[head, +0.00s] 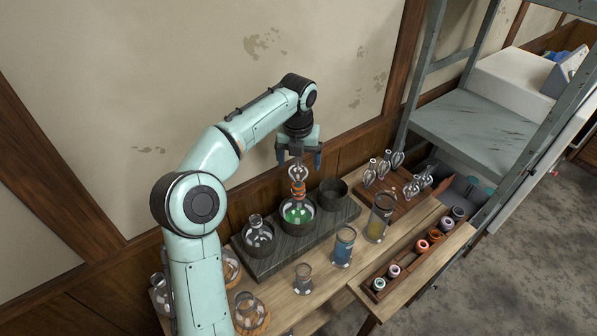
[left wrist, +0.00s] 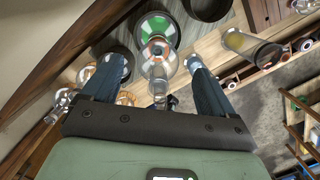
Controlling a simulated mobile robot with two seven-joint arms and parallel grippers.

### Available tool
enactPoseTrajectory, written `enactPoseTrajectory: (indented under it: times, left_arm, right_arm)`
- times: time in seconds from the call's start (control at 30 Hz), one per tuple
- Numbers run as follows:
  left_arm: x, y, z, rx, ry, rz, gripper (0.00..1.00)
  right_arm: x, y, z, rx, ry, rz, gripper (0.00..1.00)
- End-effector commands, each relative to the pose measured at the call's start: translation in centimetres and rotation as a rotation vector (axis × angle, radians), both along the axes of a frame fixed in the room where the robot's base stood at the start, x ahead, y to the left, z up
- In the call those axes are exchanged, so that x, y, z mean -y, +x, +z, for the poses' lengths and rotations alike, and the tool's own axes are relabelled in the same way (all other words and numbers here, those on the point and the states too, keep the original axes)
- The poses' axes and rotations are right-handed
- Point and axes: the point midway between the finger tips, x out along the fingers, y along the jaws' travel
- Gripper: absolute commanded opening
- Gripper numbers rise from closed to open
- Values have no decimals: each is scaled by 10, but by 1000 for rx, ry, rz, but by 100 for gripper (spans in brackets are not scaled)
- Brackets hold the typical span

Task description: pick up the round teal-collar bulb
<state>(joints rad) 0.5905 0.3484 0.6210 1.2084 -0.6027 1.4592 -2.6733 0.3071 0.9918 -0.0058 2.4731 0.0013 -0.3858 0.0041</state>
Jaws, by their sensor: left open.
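My left gripper (head: 298,160) is open, pointing down over the middle of the bench. Directly below it, a clear glass piece (head: 298,173) stands above an orange collar (head: 298,190) on a round flask of green liquid (head: 297,212). In the left wrist view the open fingers (left wrist: 158,92) flank the line of this glass (left wrist: 158,72), which looks clear of both fingers; the exact gap is hard to judge. Several small clear bulbs (head: 370,175) stand on a wooden rack to the right. I cannot make out a teal collar on any bulb. My right gripper is not in view.
The green flask sits in a dark round holder on a grey slab (head: 262,266), beside another flask (head: 257,232) and an empty dark pot (head: 333,192). Glass cylinders with blue (head: 344,246) and yellow (head: 378,222) contents stand in front. A wooden tray (head: 418,268) holds coloured rings.

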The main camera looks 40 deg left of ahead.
Motion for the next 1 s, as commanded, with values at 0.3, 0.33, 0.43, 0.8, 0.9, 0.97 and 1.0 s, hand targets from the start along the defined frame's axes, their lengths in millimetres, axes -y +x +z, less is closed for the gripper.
enactPoseTrajectory:
  times: [0.3,0.33,0.43,0.8,0.9,0.97,1.0]
  left_arm:
    - [-3,3,-38,-3,-1,1,87]
    - [-3,3,-38,-2,0,1,87]
    - [-3,3,-37,-1,-1,1,87]
    - [-3,3,-36,0,0,1,36]
    - [-3,3,-36,0,0,1,36]
    - [-3,3,-35,0,0,1,36]
    - [-3,4,-33,1,0,1,36]
  right_arm:
    - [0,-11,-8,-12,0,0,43]
    - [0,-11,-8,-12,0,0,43]
    - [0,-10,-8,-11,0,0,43]
    - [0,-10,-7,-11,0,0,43]
    - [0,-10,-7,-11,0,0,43]
    - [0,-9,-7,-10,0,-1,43]
    - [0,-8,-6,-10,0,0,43]
